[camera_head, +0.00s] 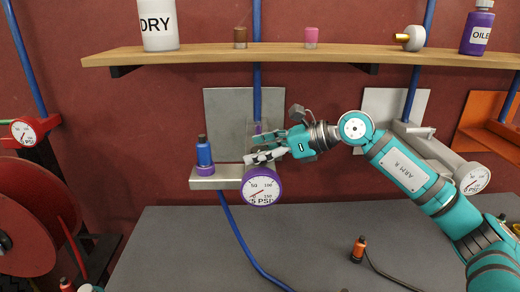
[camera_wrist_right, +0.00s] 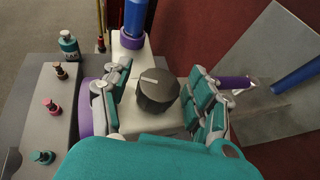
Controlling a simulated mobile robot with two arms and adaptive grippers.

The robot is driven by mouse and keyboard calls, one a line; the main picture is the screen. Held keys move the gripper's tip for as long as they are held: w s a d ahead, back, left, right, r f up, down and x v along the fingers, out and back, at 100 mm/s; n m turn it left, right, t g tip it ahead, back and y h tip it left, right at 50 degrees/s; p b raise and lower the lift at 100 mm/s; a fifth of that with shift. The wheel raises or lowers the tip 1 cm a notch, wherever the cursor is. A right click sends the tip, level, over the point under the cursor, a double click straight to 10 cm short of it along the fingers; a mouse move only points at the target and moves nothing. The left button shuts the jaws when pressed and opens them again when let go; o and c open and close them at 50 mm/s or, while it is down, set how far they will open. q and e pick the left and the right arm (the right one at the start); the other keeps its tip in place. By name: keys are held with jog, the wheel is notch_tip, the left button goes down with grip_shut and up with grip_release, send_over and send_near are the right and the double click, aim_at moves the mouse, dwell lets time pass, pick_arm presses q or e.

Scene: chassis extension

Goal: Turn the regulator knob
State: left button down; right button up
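The regulator is a pale block (camera_head: 208,182) on the wall with a blue filter cup (camera_head: 204,153) at its left and a purple-rimmed gauge (camera_head: 262,188) at its front. Its dark knob (camera_wrist_right: 157,90) with a pale line shows in the right wrist view. My right gripper (camera_head: 262,146) is at the regulator's top, right of the blue cup. In the wrist view its fingers (camera_wrist_right: 162,86) are open on both sides of the knob, with gaps visible; they look apart from it. In the head view the knob is hidden by the gripper. My left gripper is out of view.
A wooden shelf (camera_head: 300,52) with bottles and small parts runs above. A grey table (camera_head: 320,232) lies below, with an orange-capped fitting (camera_head: 358,248) on it. Another gauge (camera_head: 474,181) is at the right, and a red hose reel (camera_head: 30,215) at the left.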

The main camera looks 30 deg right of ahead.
jog(key=c, duration=1)
jog(key=shift+c, duration=0.2)
